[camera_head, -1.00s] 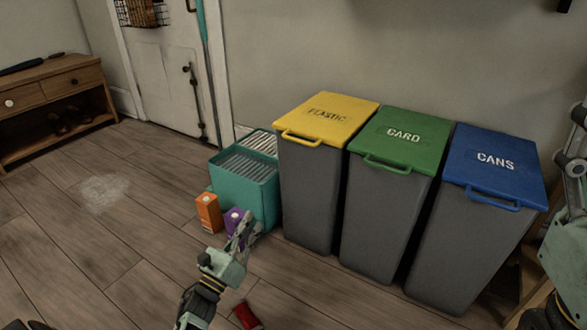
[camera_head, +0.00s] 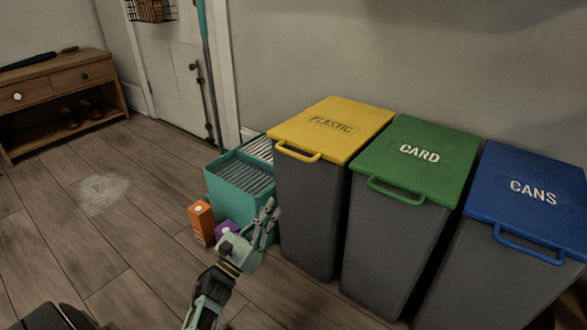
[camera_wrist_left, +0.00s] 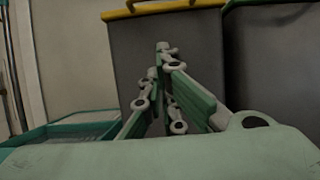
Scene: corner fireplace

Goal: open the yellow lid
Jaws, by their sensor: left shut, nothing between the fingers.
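The yellow lid (camera_head: 335,125), marked PLASTIC, lies flat and closed on a grey bin (camera_head: 308,210). Its yellow handle (camera_head: 297,153) sticks out at the front edge. In the left wrist view the yellow handle (camera_wrist_left: 165,7) runs along the top, with the grey bin front (camera_wrist_left: 190,50) below it. My left gripper (camera_head: 268,212) is shut and empty, in front of the bin and below the handle, apart from it. Its fingers meet at the tips in the left wrist view (camera_wrist_left: 163,50). My right gripper is not in view.
Bins with a green CARD lid (camera_head: 420,155) and a blue CANS lid (camera_head: 530,195) stand to the right. A teal crate (camera_head: 232,198), an orange carton (camera_head: 201,224) and a purple carton (camera_head: 227,230) sit left.

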